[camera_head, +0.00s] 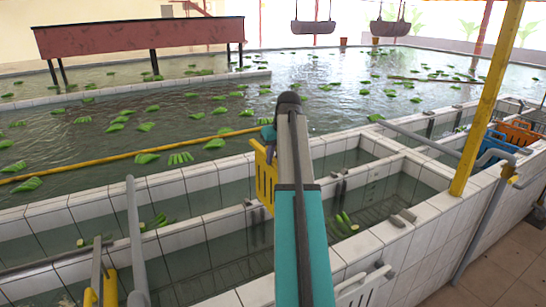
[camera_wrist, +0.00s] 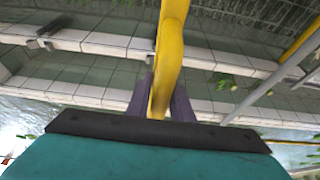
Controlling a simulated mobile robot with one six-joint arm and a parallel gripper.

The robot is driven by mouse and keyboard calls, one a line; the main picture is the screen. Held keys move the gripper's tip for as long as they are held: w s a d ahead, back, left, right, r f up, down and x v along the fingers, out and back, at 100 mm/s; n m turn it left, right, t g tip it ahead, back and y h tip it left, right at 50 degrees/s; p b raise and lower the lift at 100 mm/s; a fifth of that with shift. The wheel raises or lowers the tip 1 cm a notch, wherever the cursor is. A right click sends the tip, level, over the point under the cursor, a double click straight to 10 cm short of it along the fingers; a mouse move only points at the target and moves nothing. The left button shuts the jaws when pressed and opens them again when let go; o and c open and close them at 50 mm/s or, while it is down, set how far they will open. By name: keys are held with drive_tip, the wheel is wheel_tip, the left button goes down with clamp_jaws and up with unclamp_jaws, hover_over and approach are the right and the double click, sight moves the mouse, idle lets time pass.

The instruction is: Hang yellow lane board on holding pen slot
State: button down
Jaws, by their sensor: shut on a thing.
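The yellow lane board (camera_head: 265,180) is a slotted panel hanging below my gripper (camera_head: 268,138), in front of the pen walls in the head view. In the wrist view my gripper's dark fingers (camera_wrist: 161,98) are shut on the yellow board (camera_wrist: 171,48), which runs up the picture. The holding pens are tiled, water-filled basins with grey slot brackets on their walls: one pair (camera_head: 402,217) on the right wall, others (camera_head: 338,180) near the middle. I cannot tell which slot is the named one. The board looks apart from the brackets, and my arm hides part of the pens.
A yellow post (camera_head: 488,98) stands at the right. Grey pipes (camera_head: 138,240) rise at the left, near another yellow board (camera_head: 105,290). A white slotted board (camera_head: 362,288) is at the front wall; blue (camera_head: 497,144) and orange (camera_head: 520,131) boards are at the right. Green bunches (camera_head: 180,158) float in the pool.

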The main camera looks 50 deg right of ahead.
sight(274, 180)
drive_tip(key=shift+f+b, duration=0.4)
drive_tip(key=shift+f, duration=4.75)
wheel_tip(274, 180, down, 19)
drive_tip(key=b, duration=0.9)
drive_tip(key=shift+b, duration=0.4)
drive_tip(key=shift+f, duration=0.45)
drive_tip(key=c, duration=1.5)
unclamp_jaws()
drive_tip(key=shift+o, duration=0.5)
drive_tip(key=shift+f, duration=0.1)
drive_tip(key=o, duration=1.2)
drive_tip(key=shift+o, duration=0.2)
